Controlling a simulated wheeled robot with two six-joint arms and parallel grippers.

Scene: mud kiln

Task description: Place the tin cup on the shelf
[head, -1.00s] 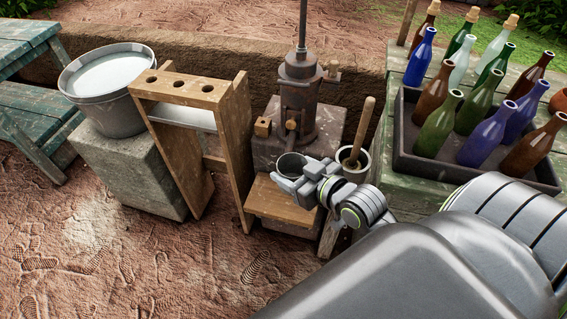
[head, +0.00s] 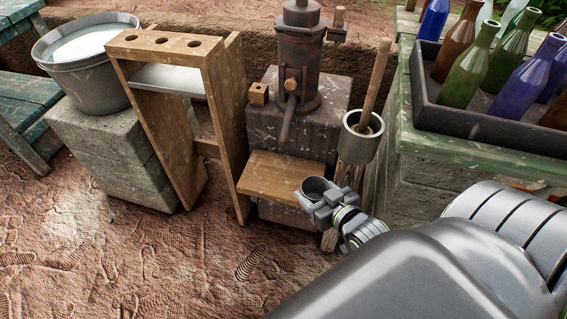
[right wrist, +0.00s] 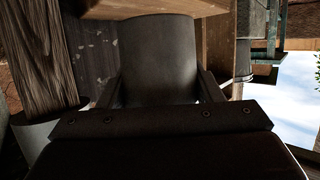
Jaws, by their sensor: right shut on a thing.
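The tin cup (head: 313,184) is a small dark grey metal cup. It is upright in my right gripper (head: 321,203), which is shut on it. In the right wrist view the cup (right wrist: 158,60) stands between the two fingers. The shelf (head: 270,176) is a flat wooden board fixed low on the front of the pump block, below the spout. In the head view the cup overlaps the shelf's front right corner. I cannot tell whether they touch. In the right wrist view a wooden board (right wrist: 150,8) crosses the top, behind the cup. My left gripper is not in view.
A dark metal pump (head: 298,75) stands on a block behind the shelf, its spout (head: 287,125) hanging above. A wooden rack (head: 160,60) stands left. A pot with a stick (head: 360,146) is to the right, near a tray of bottles (head: 480,118). Ground in front is clear.

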